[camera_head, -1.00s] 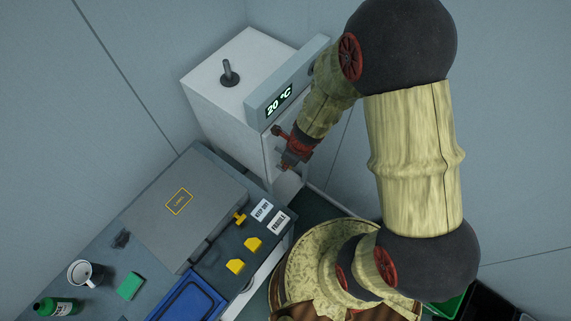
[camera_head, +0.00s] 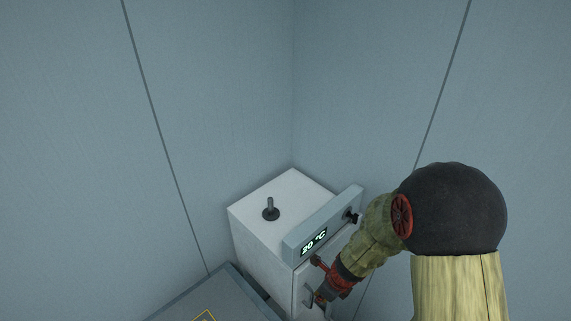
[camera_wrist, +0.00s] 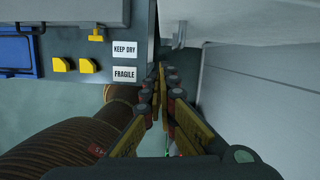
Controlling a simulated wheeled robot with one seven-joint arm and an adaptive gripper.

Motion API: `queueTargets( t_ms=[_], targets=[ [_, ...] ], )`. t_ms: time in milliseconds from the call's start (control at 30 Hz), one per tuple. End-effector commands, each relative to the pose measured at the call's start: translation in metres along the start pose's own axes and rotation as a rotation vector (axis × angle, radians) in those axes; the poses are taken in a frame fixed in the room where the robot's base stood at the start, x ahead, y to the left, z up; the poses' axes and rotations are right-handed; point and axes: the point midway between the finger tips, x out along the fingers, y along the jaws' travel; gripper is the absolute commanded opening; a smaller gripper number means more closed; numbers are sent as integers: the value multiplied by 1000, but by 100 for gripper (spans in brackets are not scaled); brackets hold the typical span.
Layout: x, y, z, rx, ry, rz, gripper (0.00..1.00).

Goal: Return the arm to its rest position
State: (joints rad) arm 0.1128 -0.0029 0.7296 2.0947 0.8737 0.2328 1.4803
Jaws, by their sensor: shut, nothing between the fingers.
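My arm comes in from the right in the head view. My gripper (camera_head: 319,298) is low at the front of a white cabinet (camera_head: 262,238) whose display (camera_head: 313,242) reads 20 °C. In the wrist view my gripper (camera_wrist: 163,72) has its fingers together, with nothing between them. The head view does not show clearly whether the gripper touches the cabinet front.
A dark knob (camera_head: 352,216) sits at the right end of the display panel. A grey case (camera_head: 225,308) is partly cut off below. The wrist view shows KEEP DRY (camera_wrist: 124,49) and FRAGILE (camera_wrist: 124,74) labels, yellow blocks (camera_wrist: 88,66) and a blue tray (camera_wrist: 15,55).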

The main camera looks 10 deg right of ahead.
Motion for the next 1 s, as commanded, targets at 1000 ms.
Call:
queueTargets(
  t_ms=[1000],
  targets=[
    [-95, 77, -50, -2151, 15, 140, 0]
  ],
)
